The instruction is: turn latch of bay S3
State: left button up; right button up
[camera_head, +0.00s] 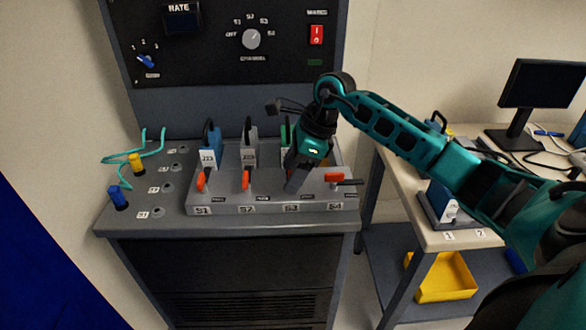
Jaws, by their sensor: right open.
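The grey bay rack (225,207) stands on the bench with labels S1 to S4 along its front. Bay S3 has its label (291,208) in view and a module with a green part (285,133) behind my arm. My right gripper (296,184) is open, pointing down in front of bay S3. It hides the S3 latch, so I cannot tell the latch's position or whether the fingers touch it. The orange S1 latch (201,181) and S2 latch (245,179) stand roughly upright. The orange S4 latch (335,177) lies sideways. My left gripper is not in view.
A blue module (211,143) sits in S1 and a grey one (249,150) in S2. A control panel (215,60) rises behind. Blue (118,197) and yellow (136,163) plugs stand at left. A side table (405,210) and yellow bin (446,279) are at right.

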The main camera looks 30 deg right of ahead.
jog(key=shift+c, duration=0.5)
jog(key=c, duration=1)
jog(key=shift+o, duration=0.2)
jog(key=shift+m, duration=0.5)
jog(key=m+t+h, duration=0.1)
jog(key=m, duration=0.2)
jog(key=shift+s+m+b, duration=0.1)
jog(key=shift+m+b, duration=0.3)
jog(key=m+h, duration=0.1)
jog(key=m, duration=0.1)
jog(key=m+t+b, duration=0.1)
jog(key=m, duration=0.1)
jog(key=shift+a+h, duration=0.2)
jog(key=shift+h, duration=0.2)
jog(key=m+h+b, duration=0.1)
jog(key=m, duration=0.2)
jog(key=m+h, duration=0.1)
jog(key=m, duration=0.1)
jog(key=shift+a+m+b, duration=0.15)
jog(key=shift+m+b, duration=0.25)
jog(key=shift+m+h+b, duration=0.3)
jog(key=shift+m+h, duration=0.3)
jog(key=shift+m, duration=0.9)
jog(key=shift+r, duration=0.1)
